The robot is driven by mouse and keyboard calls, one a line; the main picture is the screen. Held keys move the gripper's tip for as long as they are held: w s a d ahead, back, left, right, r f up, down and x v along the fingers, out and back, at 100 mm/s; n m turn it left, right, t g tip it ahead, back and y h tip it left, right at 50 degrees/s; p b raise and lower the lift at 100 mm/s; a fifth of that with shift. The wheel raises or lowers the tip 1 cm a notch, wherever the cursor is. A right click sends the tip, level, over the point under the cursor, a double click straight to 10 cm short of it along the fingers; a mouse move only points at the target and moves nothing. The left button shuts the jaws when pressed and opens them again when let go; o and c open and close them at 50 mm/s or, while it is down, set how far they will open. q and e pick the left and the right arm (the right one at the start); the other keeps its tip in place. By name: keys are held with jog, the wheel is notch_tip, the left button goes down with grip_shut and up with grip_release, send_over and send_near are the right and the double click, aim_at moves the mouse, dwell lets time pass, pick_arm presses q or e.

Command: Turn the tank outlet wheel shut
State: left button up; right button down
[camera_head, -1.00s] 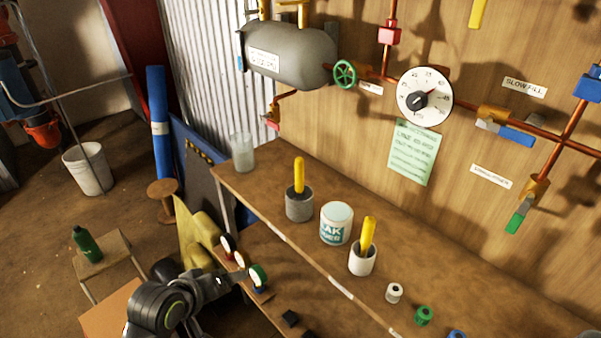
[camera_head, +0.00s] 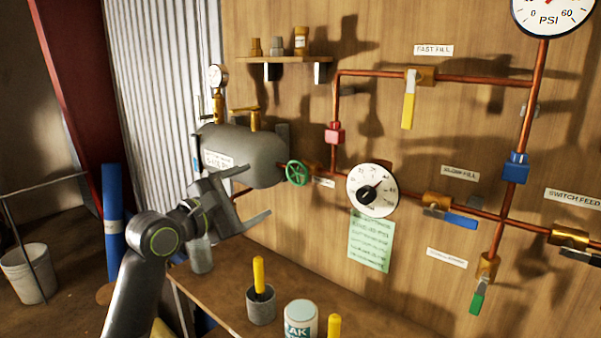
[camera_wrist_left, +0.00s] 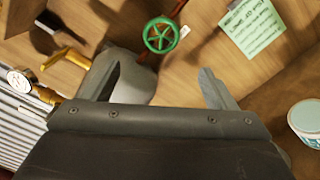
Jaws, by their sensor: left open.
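The tank outlet wheel is a green spoked handwheel (camera_head: 297,173) on the copper pipe at the right end of the grey tank (camera_head: 252,158). In the left wrist view the green wheel (camera_wrist_left: 160,36) lies ahead of the fingers, above the gap between them. My left gripper (camera_head: 261,202) is open and empty, in front of the tank, lower and to the left of the wheel. It is apart from the wheel. Its two spread fingers also show in the left wrist view (camera_wrist_left: 161,82). My right gripper is not in view.
A white dial (camera_head: 372,190) and a green note (camera_head: 370,241) are on the wall right of the wheel. Below, the bench (camera_head: 228,272) bears a grey cup (camera_head: 261,306) with a yellow handle and a white tub (camera_head: 300,320). A shelf (camera_head: 284,59) is above the tank.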

aim_at(294, 174)
pick_arm(q)
jog(key=p+x, duration=0.2)
jog(key=x, duration=1.4)
jog(key=shift+w+d+f, duration=0.1)
jog(key=shift+f, duration=0.05)
jog(key=c, duration=1)
jog(key=shift+o, duration=0.2)
jog(key=shift+m, duration=0.3)
jog(key=shift+m, duration=3.1)
jog(key=o, duration=1)
jog(key=shift+c, duration=0.2)
